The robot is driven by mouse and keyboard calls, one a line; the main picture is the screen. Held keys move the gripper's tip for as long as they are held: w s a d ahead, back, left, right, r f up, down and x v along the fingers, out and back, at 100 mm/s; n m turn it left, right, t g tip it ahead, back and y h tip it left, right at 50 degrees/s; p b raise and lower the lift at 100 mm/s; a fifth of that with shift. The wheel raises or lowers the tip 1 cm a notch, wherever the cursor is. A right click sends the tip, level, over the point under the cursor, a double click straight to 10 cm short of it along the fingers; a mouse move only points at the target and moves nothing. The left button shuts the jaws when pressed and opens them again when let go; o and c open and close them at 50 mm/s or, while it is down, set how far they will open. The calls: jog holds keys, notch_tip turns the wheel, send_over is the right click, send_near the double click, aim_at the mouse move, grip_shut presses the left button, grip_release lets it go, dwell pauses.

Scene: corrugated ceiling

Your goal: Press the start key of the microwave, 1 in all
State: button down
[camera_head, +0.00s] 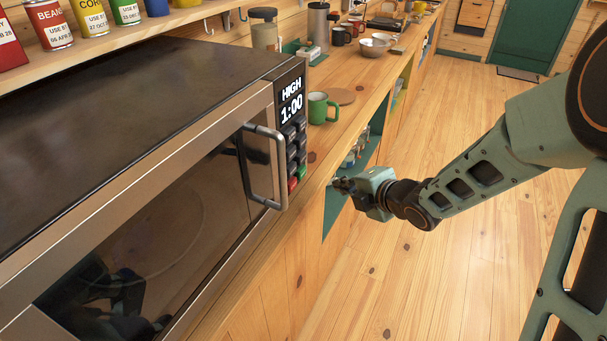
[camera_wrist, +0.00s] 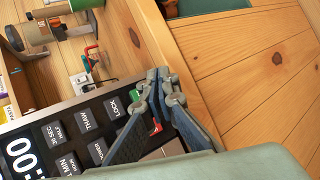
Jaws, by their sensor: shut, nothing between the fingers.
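The microwave (camera_head: 150,130) stands on the counter, its door shut, with a metal bar handle (camera_head: 264,170). Its display (camera_head: 292,100) reads HIGH 1:00. Two columns of dark keys lie below it, with a red key (camera_head: 293,184) and a green key (camera_head: 302,170), likely start, at the bottom. In the wrist view the green key (camera_wrist: 137,95) is partly hidden by my fingers, and the red key (camera_wrist: 157,127) shows between them. My gripper (camera_head: 338,184) is shut and empty, in front and right of the panel. Its fingertips (camera_wrist: 166,88) appear apart from the keys.
A green mug (camera_head: 318,108) stands on the wooden counter just beyond the panel, beside a round wooden coaster (camera_head: 340,96). The door handle juts out left of the keys. Open floor (camera_head: 440,250) lies right of the counter.

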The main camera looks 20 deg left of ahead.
aim_at(301, 173)
jog(key=a+b, duration=0.2)
jog(key=a, duration=0.4)
jog(key=shift+w+a, duration=0.2)
jog(key=shift+a, duration=0.1)
jog(key=shift+a+f+b, duration=0.1)
jog(key=shift+b, duration=0.2)
dwell(0.9)
jog(key=shift+a+b, duration=0.3)
